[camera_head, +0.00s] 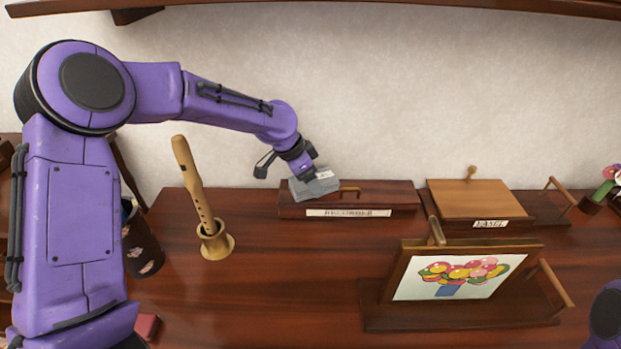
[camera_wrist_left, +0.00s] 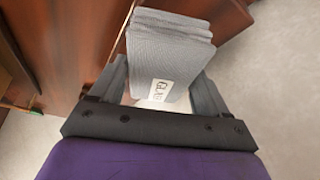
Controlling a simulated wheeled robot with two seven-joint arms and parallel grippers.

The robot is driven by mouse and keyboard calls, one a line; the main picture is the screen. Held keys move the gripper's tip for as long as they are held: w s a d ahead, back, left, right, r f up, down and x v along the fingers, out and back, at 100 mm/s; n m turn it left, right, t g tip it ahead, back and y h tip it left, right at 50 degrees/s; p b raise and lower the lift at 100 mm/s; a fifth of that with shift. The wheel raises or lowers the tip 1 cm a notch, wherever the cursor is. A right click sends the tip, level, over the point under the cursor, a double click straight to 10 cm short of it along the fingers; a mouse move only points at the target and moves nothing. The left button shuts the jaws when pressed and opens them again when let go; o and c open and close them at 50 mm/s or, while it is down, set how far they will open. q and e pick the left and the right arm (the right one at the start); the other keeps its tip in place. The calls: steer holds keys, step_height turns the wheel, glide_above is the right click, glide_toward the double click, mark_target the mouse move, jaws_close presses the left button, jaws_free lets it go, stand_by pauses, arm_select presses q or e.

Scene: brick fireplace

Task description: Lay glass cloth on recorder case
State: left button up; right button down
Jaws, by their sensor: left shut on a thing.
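The glass cloth (camera_head: 316,187) is a grey folded stack with a white label. It is tilted over the left part of the recorder case's top, and I cannot tell whether it touches the lid. My left gripper (camera_head: 308,174) is shut on the cloth from above. In the left wrist view the cloth (camera_wrist_left: 168,50) sits between the two fingers, with its label facing the camera. The recorder case (camera_head: 385,195) is a flat dark-red wooden box with a brass handle and a white front label, near the wall. My right gripper is out of view.
A wooden recorder (camera_head: 192,180) stands in a round holder (camera_head: 217,243) left of the case. A lighter-lidded box (camera_head: 478,198) is to the right. A stand with a flower picture (camera_head: 458,278) is at front right. The middle tabletop (camera_head: 290,270) is clear.

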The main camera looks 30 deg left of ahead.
arm_select(q)
steer(key=o, duration=0.9)
steer(key=v, duration=1.2)
